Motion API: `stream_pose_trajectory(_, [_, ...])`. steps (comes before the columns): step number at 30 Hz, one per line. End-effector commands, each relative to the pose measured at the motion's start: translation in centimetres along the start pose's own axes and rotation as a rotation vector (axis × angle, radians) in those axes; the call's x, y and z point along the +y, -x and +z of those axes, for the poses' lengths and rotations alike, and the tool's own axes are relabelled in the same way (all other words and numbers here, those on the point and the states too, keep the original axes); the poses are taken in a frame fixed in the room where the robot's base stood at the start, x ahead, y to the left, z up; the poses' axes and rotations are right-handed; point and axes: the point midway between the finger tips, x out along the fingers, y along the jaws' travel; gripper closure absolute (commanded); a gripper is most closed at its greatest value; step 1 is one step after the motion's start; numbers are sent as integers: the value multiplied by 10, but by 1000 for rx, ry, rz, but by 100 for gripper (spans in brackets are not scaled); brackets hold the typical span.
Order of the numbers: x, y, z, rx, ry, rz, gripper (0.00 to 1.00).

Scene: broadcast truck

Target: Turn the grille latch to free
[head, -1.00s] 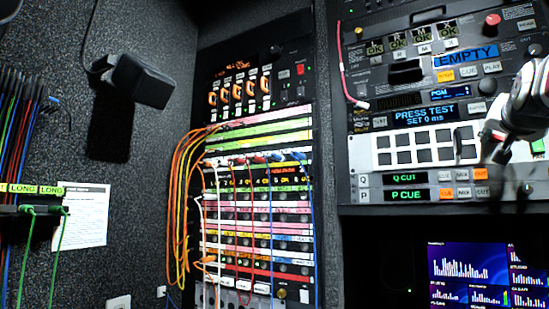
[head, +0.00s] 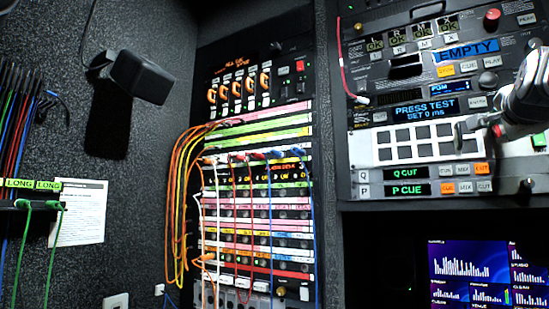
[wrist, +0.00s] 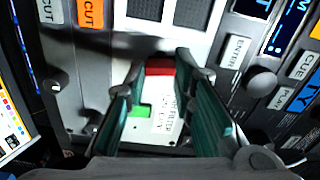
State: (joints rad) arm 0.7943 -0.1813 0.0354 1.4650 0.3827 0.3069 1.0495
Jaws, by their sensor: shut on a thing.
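My gripper (head: 490,128) is at the right end of the white panel in the head view, seen partly side-on. In the wrist view its two green-padded fingers (wrist: 163,72) reach down to a small white plate (wrist: 165,128) with lettering. A red piece (wrist: 160,67), which seems to be the grille latch, sits between the fingertips, and the gripper is shut on it. A green mark (wrist: 140,110) shows on the plate between the fingers. The exact angle of the latch is hard to tell; the fingers hide its sides.
The white panel's dark grille squares (head: 418,143) lie left of my gripper. A round knob (wrist: 262,82) and an ENTER button (wrist: 236,50) are close to the right finger. Q CUT and P CUE rows (head: 408,181) are below. A screen (head: 480,272) stands lower right.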

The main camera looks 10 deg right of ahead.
Motion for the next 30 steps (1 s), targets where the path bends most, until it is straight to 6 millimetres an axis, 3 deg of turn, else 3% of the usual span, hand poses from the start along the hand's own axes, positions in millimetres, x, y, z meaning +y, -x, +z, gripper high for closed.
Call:
stream_pose_trajectory(12, [2, 0, 0, 0, -162, 2, 100])
stream_pose_trajectory(27, [2, 0, 0, 0, -178, 3, 100])
stream_pose_trajectory(28, [2, 0, 0, 0, -178, 3, 72])
stream_pose_trajectory(30, [2, 0, 0, 0, -178, 3, 57])
